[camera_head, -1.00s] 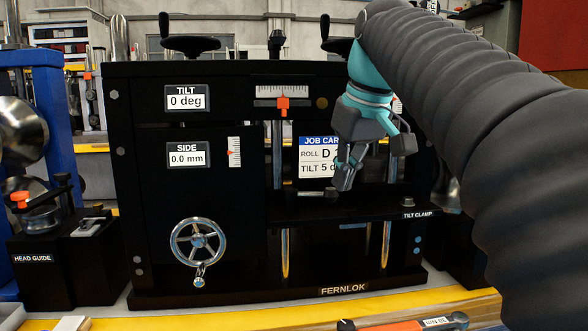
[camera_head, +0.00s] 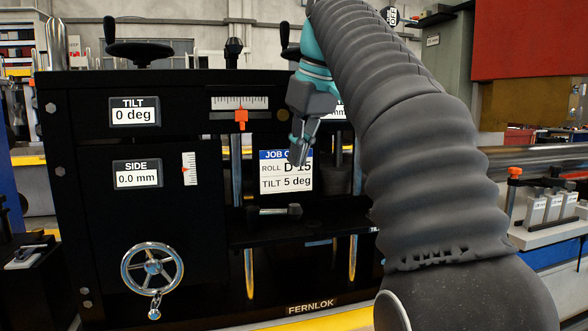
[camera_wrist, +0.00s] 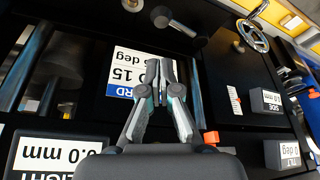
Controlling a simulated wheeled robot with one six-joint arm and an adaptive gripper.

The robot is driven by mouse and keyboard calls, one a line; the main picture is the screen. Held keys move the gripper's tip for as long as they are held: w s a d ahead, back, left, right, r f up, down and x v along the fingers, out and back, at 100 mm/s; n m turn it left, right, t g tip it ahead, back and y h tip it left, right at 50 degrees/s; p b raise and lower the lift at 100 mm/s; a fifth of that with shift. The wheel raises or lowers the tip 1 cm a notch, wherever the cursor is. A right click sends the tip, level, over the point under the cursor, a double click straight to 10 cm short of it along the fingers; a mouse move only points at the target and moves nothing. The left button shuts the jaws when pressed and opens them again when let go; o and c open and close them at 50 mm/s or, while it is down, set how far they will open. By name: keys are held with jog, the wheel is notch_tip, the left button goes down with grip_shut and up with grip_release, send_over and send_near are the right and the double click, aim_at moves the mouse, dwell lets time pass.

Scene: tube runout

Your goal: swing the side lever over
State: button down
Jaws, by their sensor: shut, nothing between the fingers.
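A short grey lever (camera_head: 274,211) with a dark knob lies roughly level on the ledge in the opening of the black machine (camera_head: 85,200). It also shows at the top of the wrist view (camera_wrist: 178,24). No label on it is readable, so I cannot tell for sure that it is the side lever. My gripper (camera_head: 299,156) is shut and empty, in front of the job card and above the lever, apart from it. In the wrist view my gripper (camera_wrist: 160,66) has its fingertips together over the card.
The job card (camera_head: 286,172) reads roll D 15, tilt 5 deg. The SIDE display (camera_head: 137,175) reads 0.0 mm and the TILT display (camera_head: 134,112) 0 deg. A handwheel (camera_head: 152,268) is at lower left. Orange-handled equipment (camera_head: 514,172) stands at right.

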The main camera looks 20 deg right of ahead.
jog(key=b+x, duration=0.2)
jog(key=x, duration=0.7)
jog(key=shift+b, duration=0.35)
jog(key=shift+s, duration=0.1)
